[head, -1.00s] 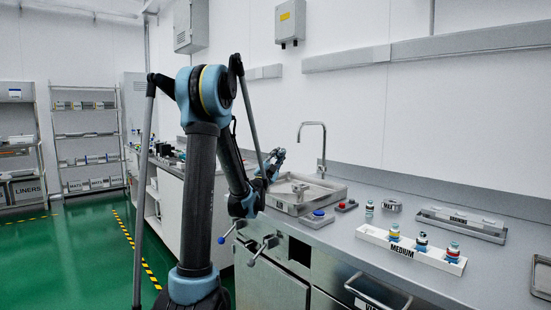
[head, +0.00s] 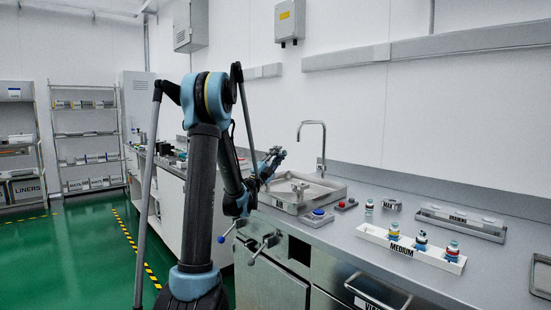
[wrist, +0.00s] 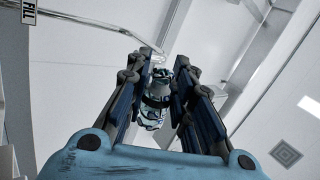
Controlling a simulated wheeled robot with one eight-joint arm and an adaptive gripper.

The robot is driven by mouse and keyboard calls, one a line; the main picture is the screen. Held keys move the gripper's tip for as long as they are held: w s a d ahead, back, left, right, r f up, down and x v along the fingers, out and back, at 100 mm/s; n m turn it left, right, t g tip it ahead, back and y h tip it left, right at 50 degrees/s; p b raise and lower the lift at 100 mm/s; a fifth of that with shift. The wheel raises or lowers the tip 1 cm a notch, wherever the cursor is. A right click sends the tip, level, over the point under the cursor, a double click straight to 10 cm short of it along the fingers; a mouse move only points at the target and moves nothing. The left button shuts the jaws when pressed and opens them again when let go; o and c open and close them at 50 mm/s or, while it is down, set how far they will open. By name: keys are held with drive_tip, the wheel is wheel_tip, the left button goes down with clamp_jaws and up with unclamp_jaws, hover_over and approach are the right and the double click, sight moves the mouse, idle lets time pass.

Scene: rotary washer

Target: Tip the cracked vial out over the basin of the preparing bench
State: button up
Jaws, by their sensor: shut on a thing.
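My gripper (head: 270,161) is at the left end of the basin (head: 328,190) in the head view, a little above its rim. In the wrist view my gripper (wrist: 164,95) is shut on a small vial (wrist: 156,102) with a pale body, dark markings and a dark band. The vial lies between the two fingers. I cannot make out a crack in it. In the head view the vial is too small to tell apart from the fingers. The basin is steel, set in the bench (head: 345,225), with a curved tap (head: 323,140) behind it.
A white MEDIUM rack (head: 375,238) with several capped vials stands on the bench to the right. A tray (head: 460,223) lies behind the rack.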

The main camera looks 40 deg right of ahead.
drive_tip(key=m+g, duration=0.6)
drive_tip(key=m, duration=0.1)
drive_tip(key=m+g, duration=0.3)
drive_tip(key=m, duration=0.1)
drive_tip(key=shift+w+r, duration=0.15)
drive_tip(key=shift+r, duration=0.15)
drive_tip(key=m+g+y, duration=0.1)
drive_tip(key=m, duration=0.1)
drive_tip(key=m+g+y, duration=0.1)
drive_tip(key=m+g, duration=0.1)
drive_tip(key=m, duration=0.1)
drive_tip(key=m+g, duration=0.2)
drive_tip(key=shift+r+m+y, duration=0.35)
drive_tip(key=shift+m+y, duration=0.05)
drive_tip(key=m+y, duration=0.1)
drive_tip(key=m, duration=0.1)
drive_tip(key=m+g+y, duration=0.1)
drive_tip(key=m, duration=0.1)
drive_tip(key=m+y, duration=0.2)
drive_tip(key=shift+r+m+g, duration=0.3)
drive_tip(key=shift+r+g, duration=0.05)
drive_tip(key=shift+g, duration=0.05)
drive_tip(key=m+y, duration=0.1)
drive_tip(key=m, duration=0.1)
drive_tip(key=m+y, duration=0.1)
drive_tip(key=m, duration=0.1)
drive_tip(key=shift+r+t+y, duration=0.15)
drive_tip(key=shift+t+y, duration=0.15)
